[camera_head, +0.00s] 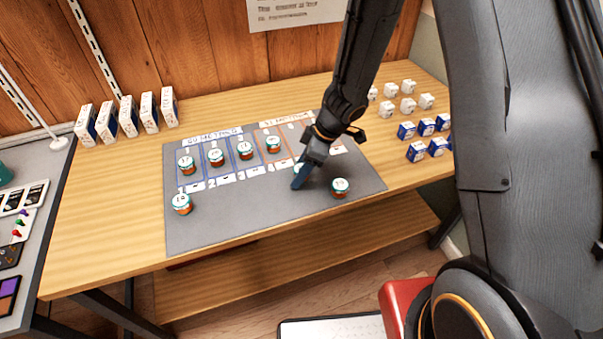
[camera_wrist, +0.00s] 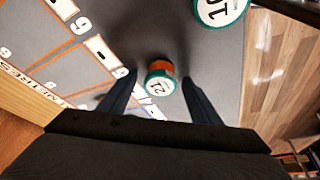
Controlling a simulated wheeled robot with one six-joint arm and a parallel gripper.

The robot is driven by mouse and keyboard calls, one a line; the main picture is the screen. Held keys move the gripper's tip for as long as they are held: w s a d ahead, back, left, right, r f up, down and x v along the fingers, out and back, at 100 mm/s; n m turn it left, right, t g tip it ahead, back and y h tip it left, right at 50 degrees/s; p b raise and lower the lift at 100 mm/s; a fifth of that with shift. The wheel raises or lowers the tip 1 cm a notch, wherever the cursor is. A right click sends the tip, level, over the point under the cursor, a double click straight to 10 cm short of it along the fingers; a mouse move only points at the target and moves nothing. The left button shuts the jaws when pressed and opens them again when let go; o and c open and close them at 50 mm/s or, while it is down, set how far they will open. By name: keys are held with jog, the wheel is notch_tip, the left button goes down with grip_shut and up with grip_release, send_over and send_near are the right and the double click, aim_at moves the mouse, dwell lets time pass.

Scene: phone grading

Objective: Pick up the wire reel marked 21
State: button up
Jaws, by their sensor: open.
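The wire reel marked 21 (camera_wrist: 161,84), orange with a teal rim and a white label, stands on the grey mat in the wrist view. In the head view it is mostly hidden by my gripper (camera_head: 300,178), with a little of its top (camera_head: 299,168) showing. My gripper is open, its dark fingers pointing down at the mat. In the wrist view one finger appears on each side of the reel, with gaps between; I cannot tell how far down they reach.
Another reel (camera_head: 340,187) stands to the right on the mat (camera_head: 250,215); it shows in the wrist view (camera_wrist: 220,10). Several reels, such as one (camera_head: 216,157), stand in the marked columns, and one (camera_head: 182,203) at front left. White boxes (camera_head: 408,105) and blue boxes (camera_head: 426,127) stand right.

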jog(key=shift+c, duration=0.5)
jog(key=c, duration=1)
jog(key=shift+r, duration=0.1)
